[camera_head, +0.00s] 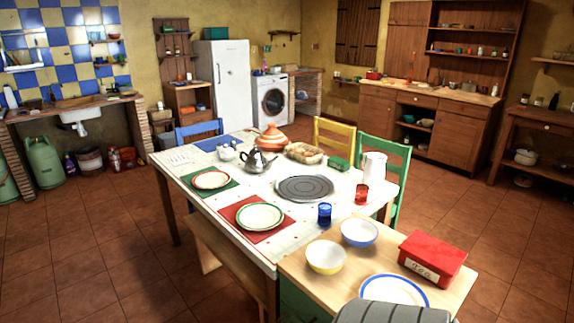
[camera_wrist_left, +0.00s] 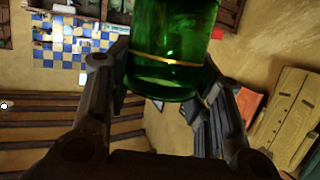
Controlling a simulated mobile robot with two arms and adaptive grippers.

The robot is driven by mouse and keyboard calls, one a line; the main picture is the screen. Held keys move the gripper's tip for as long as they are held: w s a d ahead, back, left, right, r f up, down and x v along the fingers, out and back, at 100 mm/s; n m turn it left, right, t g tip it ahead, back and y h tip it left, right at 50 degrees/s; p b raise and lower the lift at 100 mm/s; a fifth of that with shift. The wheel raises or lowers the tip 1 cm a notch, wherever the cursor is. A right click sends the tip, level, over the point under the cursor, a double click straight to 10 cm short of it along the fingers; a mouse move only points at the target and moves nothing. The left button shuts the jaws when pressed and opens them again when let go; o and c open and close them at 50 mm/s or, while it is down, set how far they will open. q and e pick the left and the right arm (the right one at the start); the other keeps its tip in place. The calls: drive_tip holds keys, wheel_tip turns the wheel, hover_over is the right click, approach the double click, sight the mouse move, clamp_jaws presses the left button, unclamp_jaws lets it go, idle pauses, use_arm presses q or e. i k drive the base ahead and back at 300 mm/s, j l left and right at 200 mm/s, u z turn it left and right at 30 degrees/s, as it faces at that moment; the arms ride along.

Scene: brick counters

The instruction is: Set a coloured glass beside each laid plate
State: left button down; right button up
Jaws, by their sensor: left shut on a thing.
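In the left wrist view my left gripper (camera_wrist_left: 167,88) is shut around a green glass (camera_wrist_left: 172,50) with a thin gold band. It is not seen in the head view, nor is my right gripper. In the head view a green-rimmed plate (camera_head: 259,216) lies on a red mat (camera_head: 250,235), and a red-rimmed plate (camera_head: 211,180) lies on a green mat (camera_head: 189,179). A blue mat (camera_head: 222,142) lies at the far end. A blue glass (camera_head: 324,213) stands at the table's near edge and a red glass (camera_head: 361,194) stands near the white jug (camera_head: 374,168).
The near wooden surface (camera_head: 300,258) holds a yellow bowl (camera_head: 326,257), a blue bowl (camera_head: 359,233), a red tin (camera_head: 432,257) and a blue-rimmed plate (camera_head: 394,290). A teapot (camera_head: 257,161), orange-lidded pot (camera_head: 271,139), bread basket (camera_head: 304,153) and dark round mat (camera_head: 305,188) occupy the table.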

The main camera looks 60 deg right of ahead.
sight(361, 195)
drive_tip(key=i+l+z, duration=0.15)
drive_tip(key=i+z, duration=0.85)
drive_tip(key=i+j+z, duration=0.25)
drive_tip(key=i+z, duration=0.25)
drive_tip(key=i+l+z, duration=0.1)
drive_tip(key=z, duration=0.3)
drive_tip(key=i+z, duration=0.55)
drive_tip(key=z, duration=0.2)
drive_tip(key=i+j+z, duration=0.1)
drive_tip(key=z, duration=0.3)
drive_tip(key=i, duration=0.1)
